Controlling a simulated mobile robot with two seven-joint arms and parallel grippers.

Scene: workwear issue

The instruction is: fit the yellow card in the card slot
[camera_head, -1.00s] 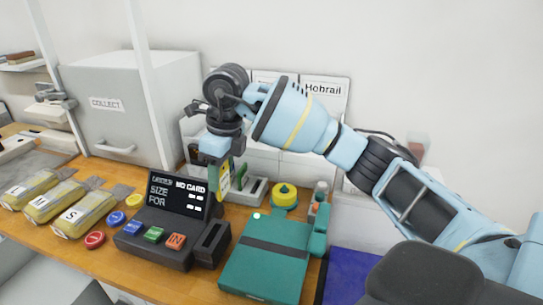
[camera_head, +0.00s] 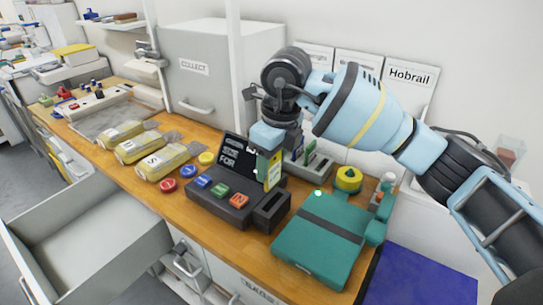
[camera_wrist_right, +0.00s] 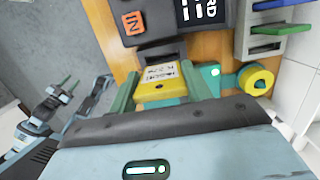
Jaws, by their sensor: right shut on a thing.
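The yellow card (camera_head: 274,172) is held by my right gripper (camera_head: 272,152), which is shut on it. The card hangs above the right end of the dark terminal, close to the card slot block (camera_head: 270,207). In the right wrist view the card (camera_wrist_right: 160,88) lies between the green fingers, printed side showing. The dark slot block (camera_wrist_right: 162,50) is just beyond its far edge there; I cannot tell whether they touch. My left gripper (camera_wrist_right: 62,90) shows small at the left of the wrist view; its jaws are too small to read.
The terminal has blue, green and orange buttons (camera_head: 220,189). A teal box (camera_head: 320,243) stands close to the slot's right. A rack with coloured cards (camera_head: 312,165) and a yellow-topped round thing (camera_head: 348,178) are behind. An open drawer (camera_head: 90,232) juts out at left.

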